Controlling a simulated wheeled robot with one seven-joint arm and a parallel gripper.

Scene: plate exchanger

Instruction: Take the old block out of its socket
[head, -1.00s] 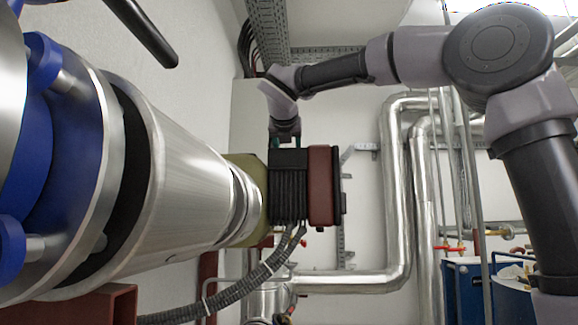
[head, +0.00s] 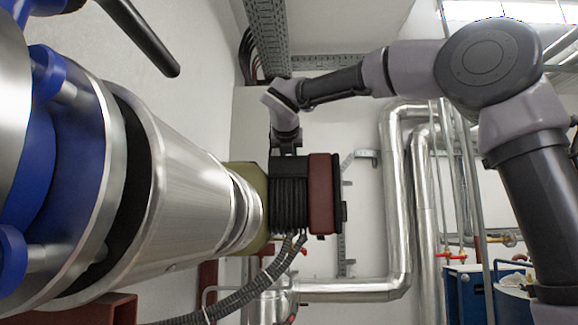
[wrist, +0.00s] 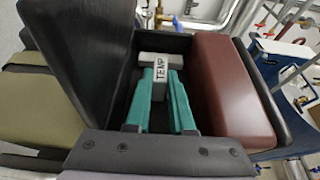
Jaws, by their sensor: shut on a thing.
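A light grey block (wrist: 153,60) marked TEMP shows in the wrist view, inside the open black housing (wrist: 85,60). My gripper (wrist: 163,80) has teal fingers that reach down into the housing and are shut on the block. The socket around the lower part of the block is hidden or too dark to make out. In the head view my gripper (head: 287,142) is at the top of the dark ribbed housing (head: 289,205). The fingertips and the block are hidden there.
A dark red box (head: 323,195) sits against the housing's right side. An olive flange (head: 248,200) and a large metal cylinder (head: 185,190) lie to the left. A corrugated cable (head: 250,290) hangs below. Silver pipes (head: 397,200) stand at the right.

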